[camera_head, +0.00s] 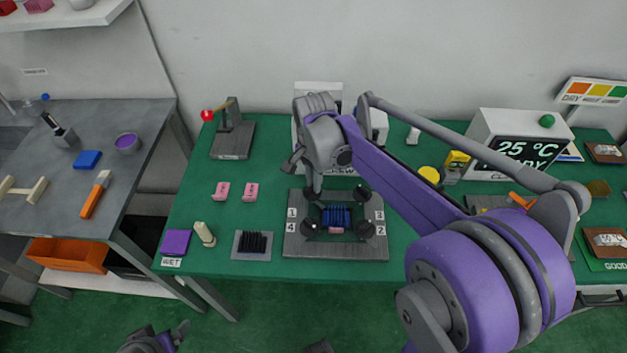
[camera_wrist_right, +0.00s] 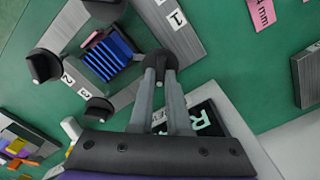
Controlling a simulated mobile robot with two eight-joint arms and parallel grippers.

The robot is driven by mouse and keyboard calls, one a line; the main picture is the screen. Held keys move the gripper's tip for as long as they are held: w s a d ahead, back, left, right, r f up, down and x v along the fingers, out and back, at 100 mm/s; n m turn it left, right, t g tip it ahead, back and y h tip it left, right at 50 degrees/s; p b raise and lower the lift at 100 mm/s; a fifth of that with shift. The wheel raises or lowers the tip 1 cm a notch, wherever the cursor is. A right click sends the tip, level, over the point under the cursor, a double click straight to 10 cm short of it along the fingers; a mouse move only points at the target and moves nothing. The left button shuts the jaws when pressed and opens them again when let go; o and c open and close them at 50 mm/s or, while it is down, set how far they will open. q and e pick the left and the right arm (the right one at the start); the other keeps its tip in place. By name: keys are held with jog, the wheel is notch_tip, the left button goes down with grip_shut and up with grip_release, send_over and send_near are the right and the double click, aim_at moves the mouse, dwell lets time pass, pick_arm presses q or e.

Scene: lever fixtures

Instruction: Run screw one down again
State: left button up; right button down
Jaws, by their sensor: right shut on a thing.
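The grey clamp plate (camera_head: 335,252) lies on the green table, with black screw knobs at its corners and number labels beside them. My right gripper (camera_head: 313,190) reaches down onto the knob of screw one, at the plate's far left corner by label 1 (camera_head: 291,213). In the right wrist view its two fingers are closed on that black knob (camera_wrist_right: 155,61), by label 1 (camera_wrist_right: 177,20). A blue ribbed block (camera_head: 336,216) sits between the knobs. My left gripper (camera_head: 172,338) is partly visible at the bottom edge; its jaw opening is unclear.
A black finned block (camera_head: 255,242) on a grey plate and two pink tags (camera_head: 221,191) are left of the clamp. A white box with a display (camera_head: 520,140) stands at the right. A small lever stand (camera_head: 233,135) is at the back left.

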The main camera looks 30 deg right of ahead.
jog(key=shift+m, duration=0.5)
jog(key=c, duration=0.9)
grip_release()
notch_tip(320, 180, up, 11)
jog(key=shift+f+p, duration=0.1)
jog(key=shift+p, duration=0.3)
